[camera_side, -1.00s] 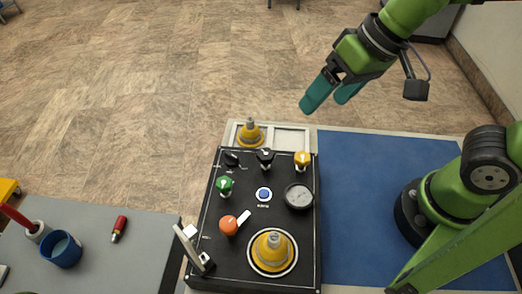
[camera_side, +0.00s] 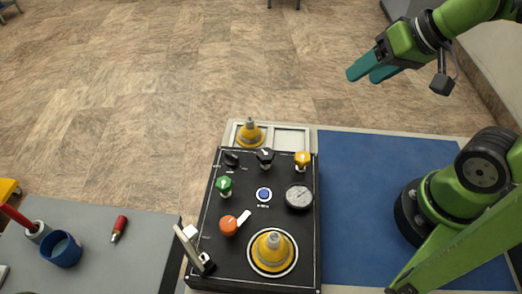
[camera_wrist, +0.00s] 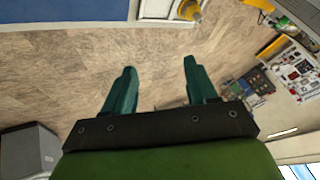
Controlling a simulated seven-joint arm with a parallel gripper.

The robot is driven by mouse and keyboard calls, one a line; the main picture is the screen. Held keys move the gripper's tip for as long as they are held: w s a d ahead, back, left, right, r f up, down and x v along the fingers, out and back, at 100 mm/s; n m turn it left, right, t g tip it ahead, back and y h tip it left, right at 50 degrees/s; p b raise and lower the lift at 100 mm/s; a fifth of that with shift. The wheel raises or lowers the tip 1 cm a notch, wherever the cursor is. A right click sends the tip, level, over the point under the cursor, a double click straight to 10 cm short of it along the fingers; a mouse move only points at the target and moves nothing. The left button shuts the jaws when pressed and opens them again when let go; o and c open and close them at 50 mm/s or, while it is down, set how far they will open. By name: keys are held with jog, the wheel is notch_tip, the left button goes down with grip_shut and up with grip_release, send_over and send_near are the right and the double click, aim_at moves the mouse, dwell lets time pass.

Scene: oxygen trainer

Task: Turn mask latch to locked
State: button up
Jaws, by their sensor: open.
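The black trainer panel (camera_side: 232,271) carries several knobs, a gauge and a yellow mask cone (camera_side: 273,252) in a white ring. An orange knob with a white pointer (camera_side: 229,225) points to the upper right. A small black latch-like handle (camera_side: 232,159) sits at the panel's top left corner. A pale upright lever (camera_side: 187,245) stands at the left edge. The labels are too small to tell which part is the mask latch. My gripper (camera_side: 362,77) is open and empty, high up and well beyond the panel. Its two teal fingers (camera_wrist: 159,66) are apart in the wrist view.
A white tray (camera_side: 291,139) behind the panel holds a second yellow cone (camera_side: 250,134). A blue mat (camera_side: 360,220) lies to the right. A grey table (camera_side: 110,270) at the left holds a blue cup (camera_side: 62,249) and a red screwdriver-like tool (camera_side: 119,228).

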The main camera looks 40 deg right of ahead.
jog(key=w+a+f+n+g, duration=0.3)
jog(key=w+a+f+n, duration=0.1)
jog(key=a+n, duration=0.15)
jog(key=n+g+y, duration=0.2)
jog(key=n+g, duration=0.4)
jog(key=n, duration=1.6)
send_near(229, 221)
jog(key=x, duration=0.8)
jog(key=shift+s+f, duration=0.1)
jog(key=shift+f, duration=0.15)
jog(key=c, duration=1.1)
jog(key=shift+o, duration=0.2)
